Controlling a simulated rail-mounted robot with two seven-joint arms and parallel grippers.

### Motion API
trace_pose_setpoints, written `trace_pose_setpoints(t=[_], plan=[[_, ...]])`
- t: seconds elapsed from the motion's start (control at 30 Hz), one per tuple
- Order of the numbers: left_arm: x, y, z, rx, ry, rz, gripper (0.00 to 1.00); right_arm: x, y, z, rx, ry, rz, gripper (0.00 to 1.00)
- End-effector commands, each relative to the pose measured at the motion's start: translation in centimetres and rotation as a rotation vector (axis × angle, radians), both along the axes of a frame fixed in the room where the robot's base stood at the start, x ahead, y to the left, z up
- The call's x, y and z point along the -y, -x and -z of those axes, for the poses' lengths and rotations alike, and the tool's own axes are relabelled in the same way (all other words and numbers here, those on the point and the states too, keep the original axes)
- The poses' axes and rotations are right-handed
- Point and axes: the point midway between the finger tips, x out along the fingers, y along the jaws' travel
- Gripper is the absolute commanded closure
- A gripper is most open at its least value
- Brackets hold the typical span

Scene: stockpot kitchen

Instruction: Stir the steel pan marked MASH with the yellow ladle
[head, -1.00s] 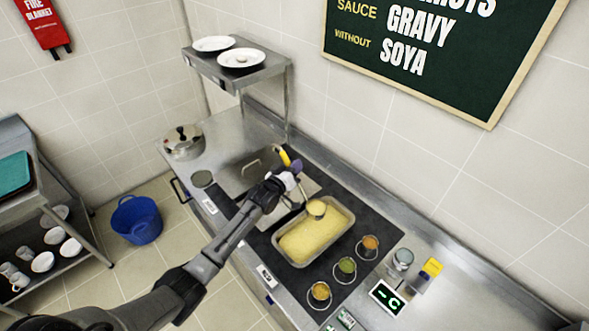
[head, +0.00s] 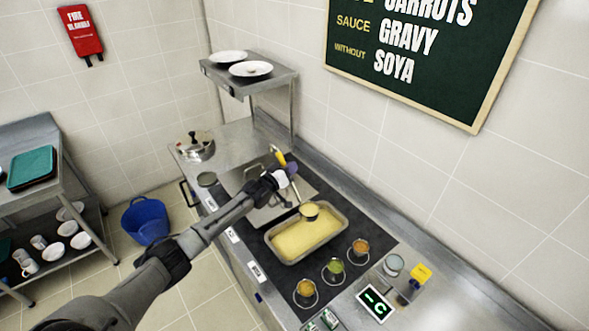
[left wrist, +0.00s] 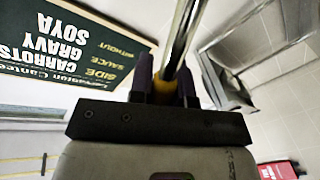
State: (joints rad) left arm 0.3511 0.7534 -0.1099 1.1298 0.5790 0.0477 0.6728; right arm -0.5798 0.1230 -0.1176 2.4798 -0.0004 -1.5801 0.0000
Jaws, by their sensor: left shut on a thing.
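The yellow ladle (head: 279,157) slants down to the right, its yellow handle end above my left gripper (head: 287,174). Its bowl (head: 309,211) is at the far side of a rectangular steel pan (head: 345,228) full of pale yellow mash (head: 303,238). I cannot tell how deep the bowl sits. My left gripper is shut on the ladle's handle. In the left wrist view, the gripper's dark fingers (left wrist: 163,88) stand on both sides of the steel and yellow shaft (left wrist: 182,45). I cannot read a MASH mark on the pan. My right gripper is not in view.
A lidded steel pan (head: 268,205) lies left of the mash pan, partly behind my arm. Small sauce pots (head: 333,269) stand in front right. A plate shelf (head: 250,80) rises behind left. A lidded pot (head: 197,146) stands at the counter's far left end.

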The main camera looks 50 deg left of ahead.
Motion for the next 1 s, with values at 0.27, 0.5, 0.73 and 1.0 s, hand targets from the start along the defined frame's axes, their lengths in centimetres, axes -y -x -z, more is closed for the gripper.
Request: trace_pose_setpoints(t=[0.27, 0.5, 0.73, 1.0], plan=[[-0.1, 0.0, 1.0, 0.003, 0.0, 0.001, 1.0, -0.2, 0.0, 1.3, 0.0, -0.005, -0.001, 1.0], [0.0, 0.0, 2.5, 0.003, 0.0, 0.002, 1.0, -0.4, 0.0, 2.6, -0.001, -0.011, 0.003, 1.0], [0.9, -0.2, 1.6, -0.009, -0.056, 0.002, 1.0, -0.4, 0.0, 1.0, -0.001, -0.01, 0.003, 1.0], [3.0, -0.6, 0.4, -0.037, -0.181, 0.001, 1.0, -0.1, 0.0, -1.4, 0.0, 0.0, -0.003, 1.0]])
